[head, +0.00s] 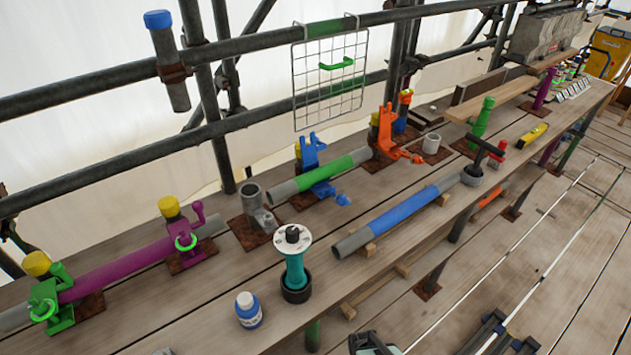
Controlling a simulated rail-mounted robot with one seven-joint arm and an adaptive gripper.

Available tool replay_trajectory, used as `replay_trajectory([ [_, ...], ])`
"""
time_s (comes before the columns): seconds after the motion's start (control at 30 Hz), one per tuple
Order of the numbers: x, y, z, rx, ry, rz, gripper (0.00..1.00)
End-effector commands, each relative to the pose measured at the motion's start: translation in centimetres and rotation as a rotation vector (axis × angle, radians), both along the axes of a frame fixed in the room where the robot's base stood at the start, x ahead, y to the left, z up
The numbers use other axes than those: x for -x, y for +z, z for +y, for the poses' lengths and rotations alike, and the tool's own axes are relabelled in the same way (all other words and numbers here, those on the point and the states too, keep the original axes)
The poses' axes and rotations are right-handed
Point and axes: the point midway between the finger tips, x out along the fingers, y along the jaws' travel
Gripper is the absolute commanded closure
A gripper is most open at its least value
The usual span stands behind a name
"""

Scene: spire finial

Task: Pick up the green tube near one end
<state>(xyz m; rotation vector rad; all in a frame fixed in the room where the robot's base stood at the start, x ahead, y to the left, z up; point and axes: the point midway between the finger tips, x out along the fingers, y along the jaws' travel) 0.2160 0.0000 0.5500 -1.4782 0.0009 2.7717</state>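The green tube (345,164) is a grey pipe with a green middle band. It lies at a slant on the plank bench, its near-left end bare grey. My gripper cannot be made out in the head view. Dark parts at the bottom edge are cut off, and I cannot tell what they are.
A blue-banded tube (400,210) lies in front on wooden blocks, and a purple tube (125,265) lies in clamps at left. A teal spool post (295,265), a blue bottle (248,310) and a grey pipe socket (252,205) stand nearby. Scaffold rails and a wire rack (330,75) rise behind.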

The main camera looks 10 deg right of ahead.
Motion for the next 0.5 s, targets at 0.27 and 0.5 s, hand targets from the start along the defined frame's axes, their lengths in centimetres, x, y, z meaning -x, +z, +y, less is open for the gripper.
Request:
replay_trajectory([
  [0.27,0.00,0.00,0.00,0.000,0.000,0.000,1.00],
  [0.5,0.00,0.00,0.00,0.000,0.000,0.000,0.89],
])
